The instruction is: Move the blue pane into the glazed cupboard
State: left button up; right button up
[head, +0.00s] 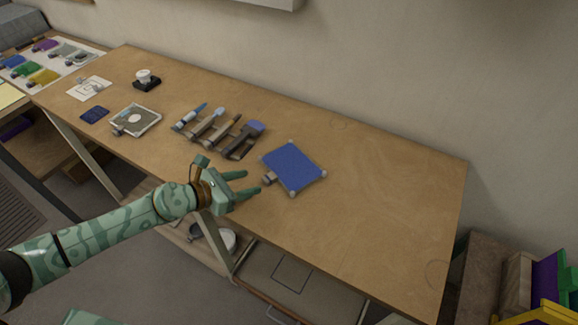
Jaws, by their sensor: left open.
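The blue pane (293,166) lies flat on the wooden table, with pale corner pieces and a small grey clip-like tab at its left corner. My left gripper (258,186) is open and empty, just left of the pane by the tab, with its fingers pointing right toward it. From this view I cannot tell the gripper's height above the table. My right gripper is not in view. I cannot make out a glazed cupboard for certain; coloured panels (549,277) show at the lower right, beside a brown wooden piece.
Several tools (221,130) lie in a row behind the gripper. A framed square plate (135,119), a small dark blue piece (95,114) and a white knob on a black base (146,80) stand farther left. The right part of the table (390,210) is clear.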

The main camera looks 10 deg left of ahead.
aim_at(265, 179)
pick_arm(q)
jog(key=b+x, duration=0.1)
jog(key=x, duration=0.4)
jog(key=shift+s+d+f, duration=0.1)
jog(key=shift+f, duration=0.2)
grip_shut()
jog(key=shift+r, duration=0.1)
jog(key=shift+r, duration=0.1)
